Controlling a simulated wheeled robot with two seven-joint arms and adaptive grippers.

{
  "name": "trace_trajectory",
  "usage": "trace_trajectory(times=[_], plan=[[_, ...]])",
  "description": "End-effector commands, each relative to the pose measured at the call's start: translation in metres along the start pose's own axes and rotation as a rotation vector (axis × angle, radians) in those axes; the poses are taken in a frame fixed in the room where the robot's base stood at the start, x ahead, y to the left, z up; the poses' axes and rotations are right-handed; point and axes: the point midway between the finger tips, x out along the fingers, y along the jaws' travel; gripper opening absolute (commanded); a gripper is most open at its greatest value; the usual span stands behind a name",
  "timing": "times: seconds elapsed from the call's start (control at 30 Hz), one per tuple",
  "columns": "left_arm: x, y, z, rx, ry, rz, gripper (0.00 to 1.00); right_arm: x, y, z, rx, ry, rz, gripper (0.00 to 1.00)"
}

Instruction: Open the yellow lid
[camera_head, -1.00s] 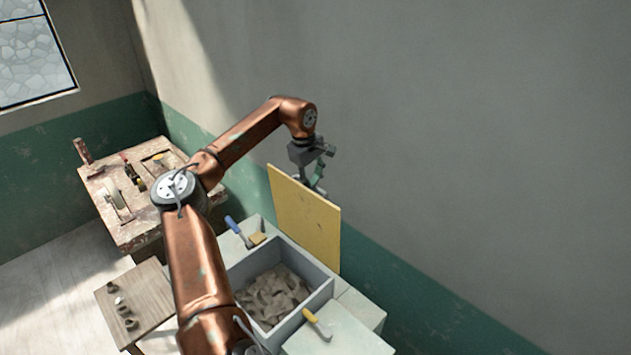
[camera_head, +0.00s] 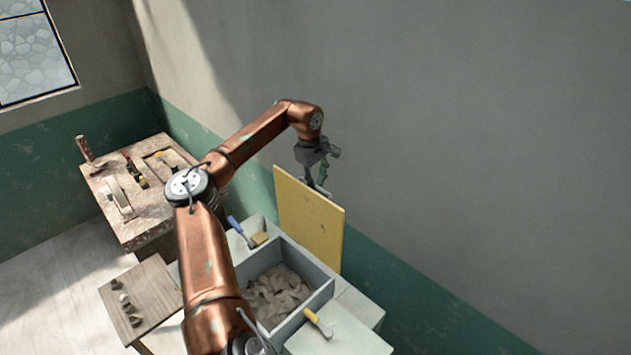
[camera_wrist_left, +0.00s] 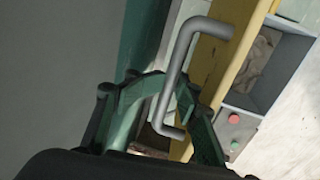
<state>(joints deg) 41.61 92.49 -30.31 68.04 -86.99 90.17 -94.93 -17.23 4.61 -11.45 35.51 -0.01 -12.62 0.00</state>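The yellow lid (camera_head: 308,213) stands raised, about upright, along the wall side of the grey bin (camera_head: 325,289). The bin is open and holds pale clay trimmings (camera_head: 275,292). My left gripper (camera_head: 320,182) is behind the lid's upper part, on the wall side. In the left wrist view the lid (camera_wrist_left: 238,62) shows edge-on, with a grey bar handle (camera_wrist_left: 182,57) on its outer side. The green fingers of the left gripper (camera_wrist_left: 173,90) close on both sides of this bar. My right gripper is not in view.
A yellow-handled tool (camera_head: 318,322) and a blue-handled brush (camera_head: 242,232) lie on surfaces beside the bin. A worn worktable (camera_head: 135,215) with tools and a small wooden table (camera_head: 150,294) stand left. The wall (camera_head: 450,150) is close behind the lid.

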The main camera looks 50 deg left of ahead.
Motion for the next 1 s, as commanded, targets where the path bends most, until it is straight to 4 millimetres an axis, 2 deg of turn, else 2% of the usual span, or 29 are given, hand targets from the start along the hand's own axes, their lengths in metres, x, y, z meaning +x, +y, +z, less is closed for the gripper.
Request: trace_trajectory(times=[0.17, 1.0], plan=[[-0.004, 0.008, 0.001, 0.001, 0.000, 0.001, 0.29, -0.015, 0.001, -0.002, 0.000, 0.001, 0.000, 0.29], [-0.006, 0.063, 0.001, 0.000, -0.001, 0.002, 0.29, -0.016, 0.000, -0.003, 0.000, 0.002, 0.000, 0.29]])
